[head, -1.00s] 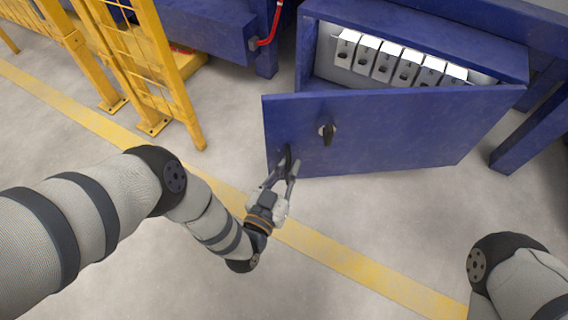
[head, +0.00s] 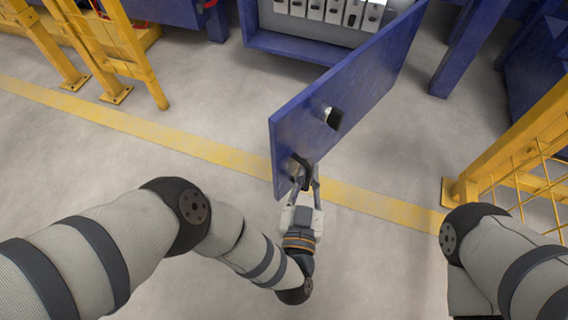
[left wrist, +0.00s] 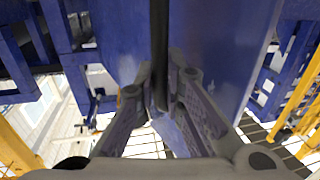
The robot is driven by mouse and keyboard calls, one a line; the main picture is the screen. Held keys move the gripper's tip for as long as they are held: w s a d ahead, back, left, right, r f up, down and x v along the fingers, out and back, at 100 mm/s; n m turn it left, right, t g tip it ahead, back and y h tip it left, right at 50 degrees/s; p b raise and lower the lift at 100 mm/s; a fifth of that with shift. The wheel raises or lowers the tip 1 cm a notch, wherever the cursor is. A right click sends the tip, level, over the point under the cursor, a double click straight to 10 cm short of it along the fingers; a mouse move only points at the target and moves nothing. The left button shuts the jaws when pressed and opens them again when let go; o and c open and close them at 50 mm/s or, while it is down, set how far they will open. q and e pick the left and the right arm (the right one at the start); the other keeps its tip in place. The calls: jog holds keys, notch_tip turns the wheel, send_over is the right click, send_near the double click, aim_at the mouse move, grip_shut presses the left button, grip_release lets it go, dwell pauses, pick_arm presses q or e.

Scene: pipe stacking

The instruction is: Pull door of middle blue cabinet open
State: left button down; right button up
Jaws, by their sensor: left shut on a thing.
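The blue cabinet door (head: 355,95) stands swung wide open, hinged at its right side. A black knob (head: 331,118) sits on its face, and a black handle (head: 302,170) is near its free lower edge. My left gripper (head: 304,183) is shut on the handle at that edge. In the left wrist view the fingers close around the dark vertical handle (left wrist: 159,55) in front of the blue door. The cabinet body (head: 290,48) is behind the door, with a row of white switch units (head: 325,10) inside. My right gripper is not in view; only its arm shows.
Yellow fence posts (head: 140,60) stand at the left, and more yellow fencing (head: 510,150) is at the right, near my right arm. A yellow floor line (head: 180,143) crosses the open grey floor. Blue frame legs (head: 462,50) stand right of the cabinet.

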pick_arm(q)
jog(key=s+d+n+y+b, duration=0.1)
jog(key=s+d+y+b, duration=0.1)
jog(key=d, duration=0.4)
jog(key=shift+s+d+n, duration=0.2)
jog(key=shift+s+n, duration=0.1)
jog(key=shift+s, duration=0.5)
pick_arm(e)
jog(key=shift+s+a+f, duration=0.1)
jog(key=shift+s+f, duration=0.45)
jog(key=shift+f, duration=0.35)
pick_arm(q)
jog(key=c, duration=1.7)
grip_release()
